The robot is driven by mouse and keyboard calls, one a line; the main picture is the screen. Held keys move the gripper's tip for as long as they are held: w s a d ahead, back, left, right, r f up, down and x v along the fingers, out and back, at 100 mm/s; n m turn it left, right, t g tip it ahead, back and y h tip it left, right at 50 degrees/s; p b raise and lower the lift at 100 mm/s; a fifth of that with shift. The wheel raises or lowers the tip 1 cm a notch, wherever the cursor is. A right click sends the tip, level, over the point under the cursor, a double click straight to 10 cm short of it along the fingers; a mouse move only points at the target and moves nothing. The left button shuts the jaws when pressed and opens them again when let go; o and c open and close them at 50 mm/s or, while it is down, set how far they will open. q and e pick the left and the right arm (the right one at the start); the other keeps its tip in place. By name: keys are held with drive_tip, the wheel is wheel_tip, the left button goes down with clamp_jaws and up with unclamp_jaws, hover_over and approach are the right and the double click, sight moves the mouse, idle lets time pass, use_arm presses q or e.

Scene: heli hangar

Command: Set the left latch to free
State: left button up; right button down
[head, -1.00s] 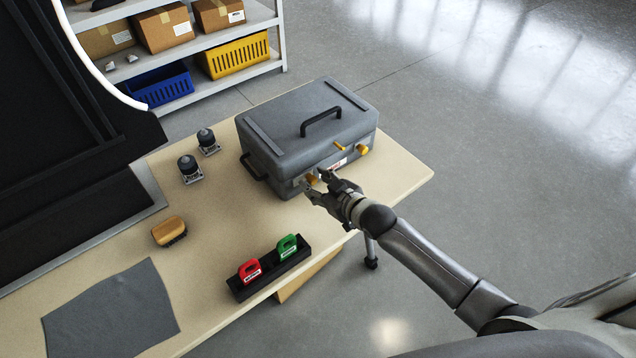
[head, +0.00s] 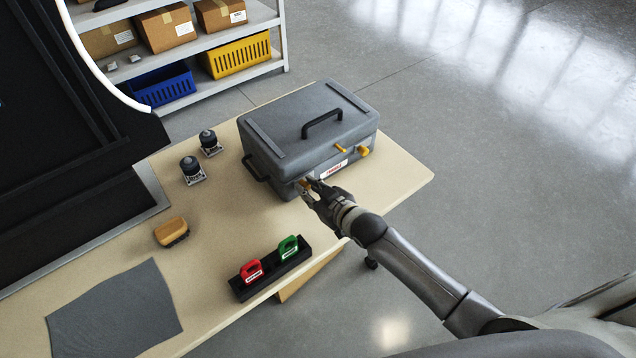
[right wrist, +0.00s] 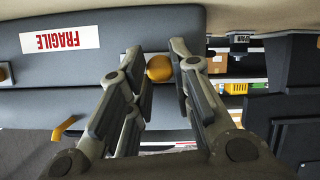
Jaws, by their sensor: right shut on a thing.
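A grey case (head: 290,125) with a black handle stands closed on the bench. Its front has a yellow knob-like left latch, which my right gripper mostly hides in the head view; the round yellow end of this left latch (right wrist: 159,68) shows between the fingers in the right wrist view. My right gripper (head: 308,187) is shut on it, with a finger on either side (right wrist: 163,75). A yellow lever (head: 341,149) and another yellow knob (head: 363,151) sit farther right on the case front. My left gripper is not in view.
A black holder (head: 270,268) with a red tag (head: 251,271) and a green tag (head: 289,247) lies at the bench's front edge. Two dark-topped fittings (head: 192,169), a yellow-brown brush (head: 171,232) and a grey cloth (head: 115,310) are to the left. Shelves stand behind.

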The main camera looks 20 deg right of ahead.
drive_tip(key=shift+s+a, duration=0.1)
drive_tip(key=shift+a, duration=0.25)
drive_tip(key=c, duration=1.3)
unclamp_jaws()
drive_tip(key=shift+a, duration=0.15)
drive_tip(key=shift+o, duration=0.2)
drive_tip(key=shift+s+d, duration=0.2)
drive_tip(key=shift+s, duration=0.1)
drive_tip(key=v, duration=1.1)
drive_tip(key=shift+r, duration=0.15)
drive_tip(key=shift+s, duration=0.2)
